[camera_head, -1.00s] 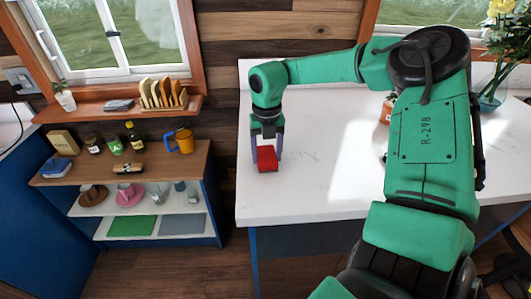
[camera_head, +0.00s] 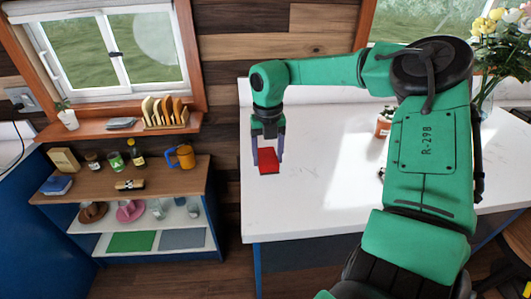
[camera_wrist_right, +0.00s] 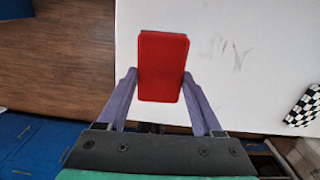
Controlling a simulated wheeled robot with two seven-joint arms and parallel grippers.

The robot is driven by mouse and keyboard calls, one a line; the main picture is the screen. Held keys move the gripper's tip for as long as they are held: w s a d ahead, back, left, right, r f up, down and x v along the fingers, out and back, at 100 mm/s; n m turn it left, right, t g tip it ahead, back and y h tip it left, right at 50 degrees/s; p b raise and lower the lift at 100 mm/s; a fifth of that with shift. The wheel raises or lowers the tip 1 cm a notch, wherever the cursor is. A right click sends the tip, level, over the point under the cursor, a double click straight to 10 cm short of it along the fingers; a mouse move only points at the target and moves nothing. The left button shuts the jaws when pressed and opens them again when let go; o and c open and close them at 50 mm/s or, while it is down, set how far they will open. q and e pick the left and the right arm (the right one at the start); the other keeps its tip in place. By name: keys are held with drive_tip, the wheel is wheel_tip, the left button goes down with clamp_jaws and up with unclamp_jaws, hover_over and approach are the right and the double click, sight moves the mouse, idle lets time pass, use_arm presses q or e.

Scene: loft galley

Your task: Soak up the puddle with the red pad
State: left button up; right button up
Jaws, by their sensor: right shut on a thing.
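The red pad (camera_head: 268,162) is a flat rectangle at the left part of the white countertop. It also shows in the right wrist view (camera_wrist_right: 162,68), between the two fingers. My right gripper (camera_head: 268,151) is shut on the pad from above. Whether the pad touches the countertop or hangs just over it, I cannot tell. Faint grey marks (camera_wrist_right: 232,50) lie on the white surface to the right of the pad in the wrist view. I cannot tell whether they are the puddle. No clear puddle shows in the head view. My left gripper is not in view.
The white countertop (camera_head: 300,215) is bare around the pad. A terracotta pot (camera_head: 384,125) and a flower vase stand farther right. A black-and-white checkered thing (camera_wrist_right: 306,106) lies at the right of the wrist view. A shelf unit (camera_head: 190,182) with mugs and jars stands left, across a gap.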

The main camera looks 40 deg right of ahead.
drive_tip(key=shift+r+p, duration=0.55)
drive_tip(key=shift+r, duration=0.5)
drive_tip(key=shift+f, duration=0.1)
